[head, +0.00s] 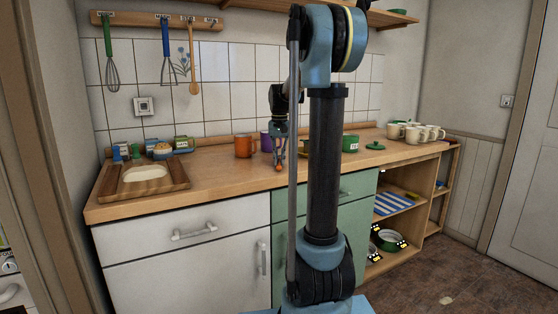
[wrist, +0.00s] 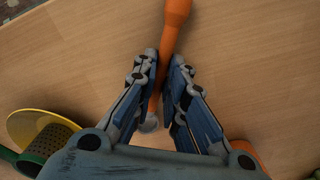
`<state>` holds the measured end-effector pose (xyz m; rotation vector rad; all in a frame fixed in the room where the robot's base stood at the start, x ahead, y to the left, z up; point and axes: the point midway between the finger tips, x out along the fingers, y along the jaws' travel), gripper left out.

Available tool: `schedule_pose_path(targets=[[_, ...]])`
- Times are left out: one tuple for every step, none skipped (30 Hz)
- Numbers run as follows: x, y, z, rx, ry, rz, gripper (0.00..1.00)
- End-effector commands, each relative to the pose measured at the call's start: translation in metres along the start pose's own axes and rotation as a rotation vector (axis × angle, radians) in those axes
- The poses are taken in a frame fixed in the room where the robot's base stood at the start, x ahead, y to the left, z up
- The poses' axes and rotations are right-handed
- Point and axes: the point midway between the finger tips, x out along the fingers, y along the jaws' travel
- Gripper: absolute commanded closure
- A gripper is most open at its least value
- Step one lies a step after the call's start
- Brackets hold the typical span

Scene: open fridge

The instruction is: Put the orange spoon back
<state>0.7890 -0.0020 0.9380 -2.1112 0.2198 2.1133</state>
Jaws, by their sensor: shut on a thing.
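The orange spoon (wrist: 174,18) is between the fingers of my gripper (wrist: 164,62) in the wrist view. Its thick orange handle end sticks out past the fingertips, and a pale grey end shows between the fingers nearer the palm. In the head view my gripper (head: 280,152) is above the wooden counter, shut on the spoon, whose orange tip (head: 279,168) shows below it. Much of the spoon is hidden there. A wooden rail (head: 155,21) on the wall holds a green-handled whisk (head: 109,50), a blue-handled masher (head: 167,50) and a wooden spoon (head: 193,65).
The counter's front stretch is clear. An open shelf unit stands at right.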

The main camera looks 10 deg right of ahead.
Motion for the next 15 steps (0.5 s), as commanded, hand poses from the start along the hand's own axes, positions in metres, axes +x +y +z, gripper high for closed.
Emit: schedule_pose_path(targets=[[0.0000,0.0001,-0.0001,0.000,0.000,0.000,1.00],[0.0002,0.0001,-0.0001,0.000,0.000,0.000,1.00],[0.0009,0.0001,-0.0001,0.000,0.000,0.000,1.00],[0.0016,0.0001,-0.0001,0.000,0.000,0.000,1.00],[0.0024,0.0001,-0.0001,0.000,0.000,0.000,1.00],[0.0030,0.0002,-0.0001,0.000,0.000,0.000,0.86],[0.0028,0.0002,-0.0001,0.000,0.000,0.000,0.79],[0.0028,0.0002,-0.0001,0.000,0.000,0.000,0.72],[0.0027,0.0003,-0.0002,0.000,0.000,0.000,0.68],[0.0027,0.0004,-0.0002,0.001,0.000,0.000,0.68],[0.0027,0.0005,-0.0002,0.001,0.000,0.000,0.68],[0.0027,0.0006,-0.0003,0.001,0.000,0.000,0.68],[0.0027,0.0006,-0.0003,0.001,0.000,0.000,0.68],[0.0027,0.0007,-0.0003,0.001,0.000,0.000,0.68],[0.0026,0.0008,-0.0004,0.001,0.000,0.000,0.68]])
